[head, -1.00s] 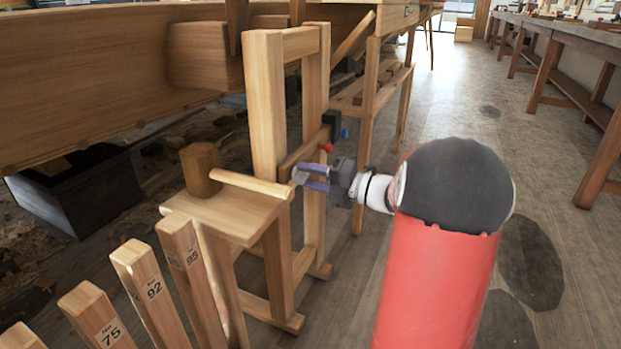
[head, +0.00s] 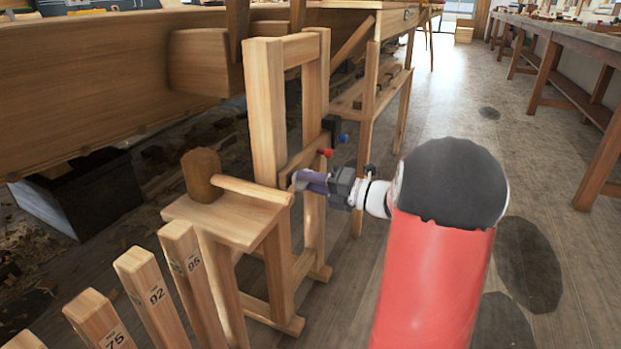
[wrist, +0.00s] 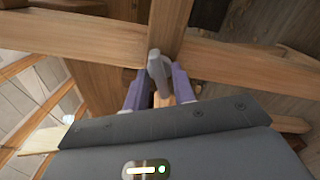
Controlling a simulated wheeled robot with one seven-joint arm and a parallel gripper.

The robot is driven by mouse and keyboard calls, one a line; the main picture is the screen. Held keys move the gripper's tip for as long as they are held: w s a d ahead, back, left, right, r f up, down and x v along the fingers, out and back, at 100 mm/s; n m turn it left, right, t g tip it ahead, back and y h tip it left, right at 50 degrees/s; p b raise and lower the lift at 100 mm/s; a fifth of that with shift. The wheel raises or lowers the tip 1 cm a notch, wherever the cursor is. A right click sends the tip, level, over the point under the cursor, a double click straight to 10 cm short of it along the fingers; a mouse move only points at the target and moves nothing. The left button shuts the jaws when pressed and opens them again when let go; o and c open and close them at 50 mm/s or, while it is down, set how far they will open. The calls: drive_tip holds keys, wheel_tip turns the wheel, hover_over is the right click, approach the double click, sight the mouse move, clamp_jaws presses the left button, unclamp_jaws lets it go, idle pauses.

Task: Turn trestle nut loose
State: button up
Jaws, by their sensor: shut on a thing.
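The wooden trestle (head: 265,110) is an upright frame in the middle of the head view. The trestle nut, a small grey piece (wrist: 156,68), sits against its wooden bars in the wrist view. My gripper (head: 305,181) reaches the trestle from the right. In the wrist view its purple fingers (wrist: 158,85) are on either side of the grey nut and shut on it. In the head view the fingers hide most of the nut, and its thread cannot be seen.
A wooden mallet (head: 201,174) lies on a low stand (head: 225,220) just left of my gripper. Numbered wooden posts (head: 140,280) stand at the front left. The planked hull (head: 100,90) is behind.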

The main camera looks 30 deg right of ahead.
drive_tip(key=shift+n+p, duration=0.45)
drive_tip(key=shift+n, duration=2.65)
drive_tip(key=o, duration=0.7)
drive_tip(key=shift+c, duration=0.2)
drive_tip(key=v, duration=0.7)
drive_tip(key=shift+s+d+p, duration=0.25)
drive_tip(key=shift+s+p, duration=0.1)
drive_tip(key=shift+p, duration=0.05)
